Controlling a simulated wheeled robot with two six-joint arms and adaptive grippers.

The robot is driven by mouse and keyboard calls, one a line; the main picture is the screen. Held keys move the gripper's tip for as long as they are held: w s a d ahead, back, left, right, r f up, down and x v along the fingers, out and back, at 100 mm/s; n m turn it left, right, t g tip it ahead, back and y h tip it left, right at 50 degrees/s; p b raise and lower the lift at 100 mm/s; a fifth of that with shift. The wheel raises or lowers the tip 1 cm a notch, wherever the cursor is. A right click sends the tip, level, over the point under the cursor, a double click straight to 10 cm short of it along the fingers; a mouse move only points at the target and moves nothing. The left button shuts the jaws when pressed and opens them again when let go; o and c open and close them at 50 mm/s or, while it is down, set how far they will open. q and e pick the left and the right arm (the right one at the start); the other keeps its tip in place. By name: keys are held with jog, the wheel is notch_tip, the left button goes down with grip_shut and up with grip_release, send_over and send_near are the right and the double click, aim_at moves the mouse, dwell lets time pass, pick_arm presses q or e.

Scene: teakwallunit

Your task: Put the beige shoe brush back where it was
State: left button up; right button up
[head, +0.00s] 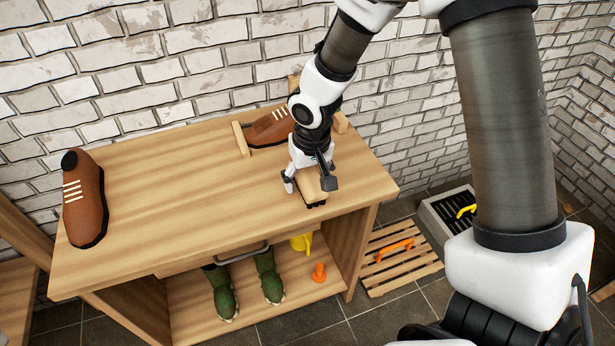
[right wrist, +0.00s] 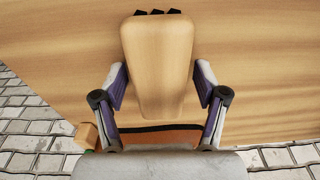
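The beige shoe brush (head: 309,188) stands on the wooden bench top near its front right, dark bristles down. In the right wrist view the brush (right wrist: 157,60) fills the middle, its narrower end towards me. My right gripper (head: 310,184) is over it, with one finger on each side. In the right wrist view the fingers of my right gripper (right wrist: 160,85) stand apart, with a thin gap visible between each pad and the brush. My left gripper is not in view.
A brown shoe (head: 84,200) stands at the bench's left end. Another brown shoe (head: 268,129) lies at the back between wooden blocks (head: 241,139). Green boots (head: 268,275), a yellow item (head: 301,242) and an orange item (head: 319,272) are on the lower shelf. The bench middle is clear.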

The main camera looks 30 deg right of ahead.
aim_at(311, 180)
jog(key=shift+r, duration=0.2)
notch_tip(311, 180, up, 12)
jog(key=s+p, duration=0.1)
jog(key=p, duration=0.2)
jog(key=shift+s+p, duration=0.25)
jog(key=shift+p, duration=0.05)
jog(key=shift+a+f, duration=0.1)
